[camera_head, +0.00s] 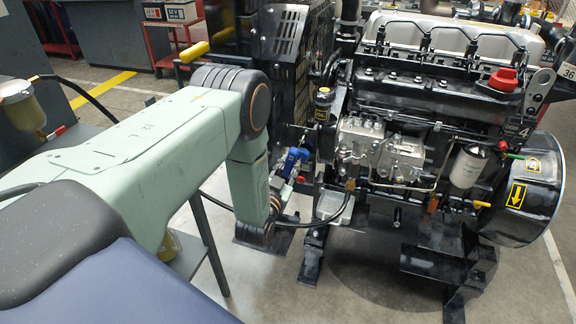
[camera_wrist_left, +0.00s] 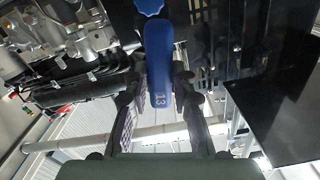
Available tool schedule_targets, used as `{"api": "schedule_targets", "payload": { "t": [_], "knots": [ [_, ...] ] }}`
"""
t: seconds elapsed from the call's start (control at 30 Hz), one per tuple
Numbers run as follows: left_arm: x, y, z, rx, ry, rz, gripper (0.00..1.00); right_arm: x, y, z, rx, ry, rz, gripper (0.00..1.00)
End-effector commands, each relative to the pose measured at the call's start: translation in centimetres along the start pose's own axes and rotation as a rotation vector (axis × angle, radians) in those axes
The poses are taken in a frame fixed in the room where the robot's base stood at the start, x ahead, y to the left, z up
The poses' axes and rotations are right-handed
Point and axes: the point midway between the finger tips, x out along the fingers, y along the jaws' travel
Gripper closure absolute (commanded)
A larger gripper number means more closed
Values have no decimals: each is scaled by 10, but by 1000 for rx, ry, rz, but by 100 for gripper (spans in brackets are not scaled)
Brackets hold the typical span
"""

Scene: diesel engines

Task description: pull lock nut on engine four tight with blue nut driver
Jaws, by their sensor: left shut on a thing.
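The blue nut driver (camera_wrist_left: 158,62), marked 13, sits between the fingers of my left gripper (camera_wrist_left: 160,85), which is shut on its handle. In the head view the driver's blue handle (camera_head: 291,160) shows beyond my left forearm, with the left gripper (camera_head: 296,165) partly hidden around it. The driver is at the left end of engine four (camera_head: 405,120), which bears a 4 label. I cannot make out the lock nut or whether the driver touches it. A blue rounded part (camera_wrist_left: 150,6) shows at the top of the wrist view. My right gripper is out of view.
A black radiator guard (camera_head: 290,60) stands close behind the left gripper. A black hose (camera_head: 335,218) curves below it. A red cap (camera_head: 503,79) and a white filter (camera_head: 467,166) are on the engine. Open floor lies in front, at the lower middle.

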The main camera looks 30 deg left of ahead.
Motion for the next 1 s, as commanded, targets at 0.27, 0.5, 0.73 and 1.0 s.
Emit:
{"api": "schedule_targets", "payload": {
  "t": [0.27, 0.5, 0.73, 1.0],
  "knots": [
    [0, 0, -1, 102, 2, 0, 100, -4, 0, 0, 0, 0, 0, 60],
    [-1, 0, -1, 103, 1, 0, 100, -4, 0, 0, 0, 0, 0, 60],
    [-7, 0, -1, 102, 1, 0, 100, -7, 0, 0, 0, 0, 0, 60],
    [-14, 0, -1, 101, 0, 1, 100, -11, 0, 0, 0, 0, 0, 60]
  ]
}}
